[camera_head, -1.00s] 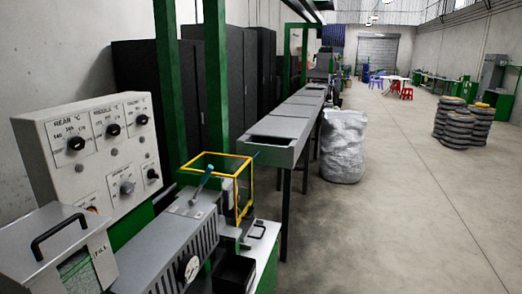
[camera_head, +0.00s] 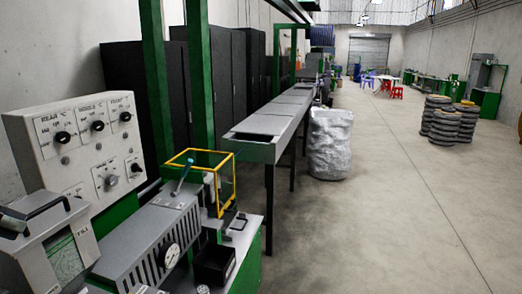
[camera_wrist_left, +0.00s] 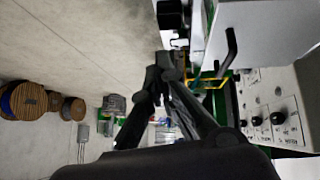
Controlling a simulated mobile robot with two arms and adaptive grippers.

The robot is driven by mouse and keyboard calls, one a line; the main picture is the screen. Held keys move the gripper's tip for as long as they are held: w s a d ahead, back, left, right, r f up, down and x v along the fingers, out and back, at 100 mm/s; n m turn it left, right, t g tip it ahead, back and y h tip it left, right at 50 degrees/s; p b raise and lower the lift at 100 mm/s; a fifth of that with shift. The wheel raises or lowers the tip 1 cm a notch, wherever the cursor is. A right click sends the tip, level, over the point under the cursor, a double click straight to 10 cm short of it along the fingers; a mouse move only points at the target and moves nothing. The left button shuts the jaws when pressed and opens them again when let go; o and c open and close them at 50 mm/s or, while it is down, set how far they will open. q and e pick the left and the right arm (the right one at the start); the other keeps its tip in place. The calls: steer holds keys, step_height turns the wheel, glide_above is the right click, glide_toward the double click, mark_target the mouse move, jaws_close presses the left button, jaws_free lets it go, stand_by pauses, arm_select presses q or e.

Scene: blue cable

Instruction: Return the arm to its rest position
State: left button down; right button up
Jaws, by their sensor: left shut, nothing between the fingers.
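My left gripper (camera_wrist_left: 161,76) fills the middle of the left wrist view. Its dark fingers meet at the tips, and it is shut and empty. In the head view, a small grey part at the lower left edge, beside the FILL box, looks like the tip of my left gripper (camera_head: 13,223); the rest of the arm is outside the picture. The FILL box (camera_head: 62,258) has a black handle, which also shows in the left wrist view (camera_wrist_left: 229,52). My right gripper is not in view.
A control panel (camera_head: 83,150) with knobs stands behind the FILL box. A grey vented machine (camera_head: 140,245), a yellow frame (camera_head: 190,152) and a black bin (camera_head: 214,266) are to its right. A long conveyor (camera_head: 268,128) runs back.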

arm_select(q)
steer(key=s+d+f+g, duration=0.1)
steer(key=d+f, duration=0.2)
steer(key=f, duration=0.8)
steer(key=s+d+f+m+g+y, duration=0.1)
steer(key=d+f, duration=0.3)
steer(key=f, duration=0.7)
steer(key=s+d+f+g, duration=0.1)
steer(key=d+f, duration=0.2)
steer(key=f, duration=0.8)
steer(key=s+d+f+n+y, duration=0.1)
steer(key=s+d+f, duration=0.45)
steer(key=s, duration=0.25)
steer(key=s+d+f+n+y, duration=0.1)
steer(key=s+d+f, duration=0.3)
steer(key=s+d, duration=0.3)
step_height(320, 180, down, 29)
steer(key=s+a+g+b, duration=0.1)
steer(key=s+g+b, duration=0.1)
steer(key=s+a+f+m+g+b, duration=0.1)
steer(key=s+a+f, duration=0.2)
steer(key=s+f, duration=1.3)
steer(key=shift+s+f+b, duration=0.25)
steer(key=shift+f+b, duration=0.1)
steer(key=shift+f, duration=0.15)
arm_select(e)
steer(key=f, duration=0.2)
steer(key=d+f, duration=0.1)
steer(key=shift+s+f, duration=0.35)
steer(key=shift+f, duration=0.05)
